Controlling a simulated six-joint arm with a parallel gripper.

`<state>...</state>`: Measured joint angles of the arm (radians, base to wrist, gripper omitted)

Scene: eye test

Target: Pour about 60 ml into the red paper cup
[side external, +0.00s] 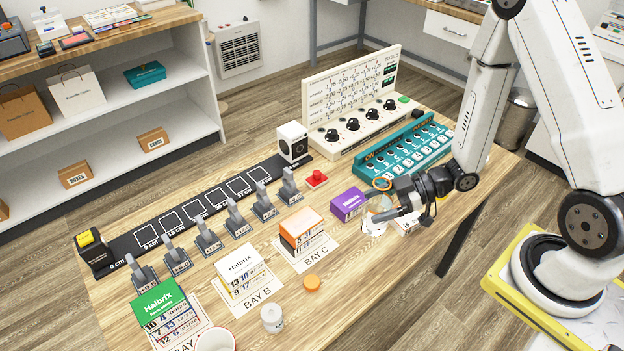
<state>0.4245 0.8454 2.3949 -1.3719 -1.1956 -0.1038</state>
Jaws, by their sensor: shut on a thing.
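A paper cup (215,342) with a pale inside and a thin reddish rim stands at the front edge of the picture, cut off by it. Its outer colour and contents cannot be made out. My gripper (386,204) is at the right side of the table, well to the right of and behind the cup.
An orange cap (311,283) and a white lidded jar (272,318) stand at the front. Card stacks in the bays, a purple box (348,204), grey levers (237,220), a red button (317,178), a teal panel (407,150) and a knob console (362,130) crowd the table. The front right is clear.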

